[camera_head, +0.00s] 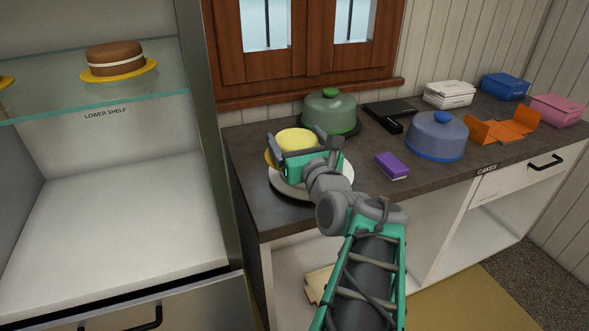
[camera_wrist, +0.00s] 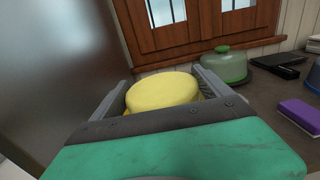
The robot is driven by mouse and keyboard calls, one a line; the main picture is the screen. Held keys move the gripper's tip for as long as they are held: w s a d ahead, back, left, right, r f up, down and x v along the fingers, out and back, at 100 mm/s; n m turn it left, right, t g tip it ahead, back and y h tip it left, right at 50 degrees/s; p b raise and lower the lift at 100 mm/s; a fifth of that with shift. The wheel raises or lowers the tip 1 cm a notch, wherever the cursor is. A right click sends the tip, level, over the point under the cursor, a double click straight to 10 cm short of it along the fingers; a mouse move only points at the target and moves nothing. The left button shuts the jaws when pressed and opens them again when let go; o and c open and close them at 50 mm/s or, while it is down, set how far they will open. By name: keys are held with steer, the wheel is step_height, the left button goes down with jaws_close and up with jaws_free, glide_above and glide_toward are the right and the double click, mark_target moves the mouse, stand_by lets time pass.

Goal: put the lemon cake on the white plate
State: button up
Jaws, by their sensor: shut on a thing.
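The lemon cake (camera_head: 297,140) is round and pale yellow, with a yellow board under it. My gripper (camera_head: 296,160) is shut on the cake, and its two fingers stand on either side of it in the wrist view (camera_wrist: 163,92). The white plate (camera_head: 340,181) is on the dark counter, below and partly behind my gripper. The cake is over the plate's far left part. My gripper and wrist hide much of the plate, and I cannot tell whether the cake board touches it.
A green dome (camera_head: 330,110) stands close behind, and a blue dome (camera_head: 436,134) to the right. A purple block (camera_head: 392,165) lies beside the plate. An orange open box (camera_head: 500,128) and closed boxes stand further right. A brown cake (camera_head: 116,58) sits on the glass shelf (camera_head: 60,105) at left.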

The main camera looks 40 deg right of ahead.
steer(key=shift+w+d+h, duration=0.1)
steer(key=shift+d+h, duration=0.2)
steer(key=shift+d, duration=0.05)
steer(key=w+d+f+b, duration=0.1)
steer(key=w+d+f, duration=0.1)
steer(key=d+f, duration=0.1)
steer(key=w+d+f, duration=0.3)
steer(key=d, duration=0.1)
steer(key=w+d+f+b, duration=0.1)
steer(key=w+d+f, duration=0.2)
steer(key=d+f, duration=0.1)
steer(key=shift+d+b, duration=0.2)
steer(key=shift+b, duration=0.1)
step_height(320, 180, down, 3)
steer(key=shift+r+b, duration=0.1)
steer(key=shift+b, duration=0.25)
steer(key=shift+s, duration=0.1)
steer(key=o, duration=1.4)
steer(key=shift+o, duration=0.2)
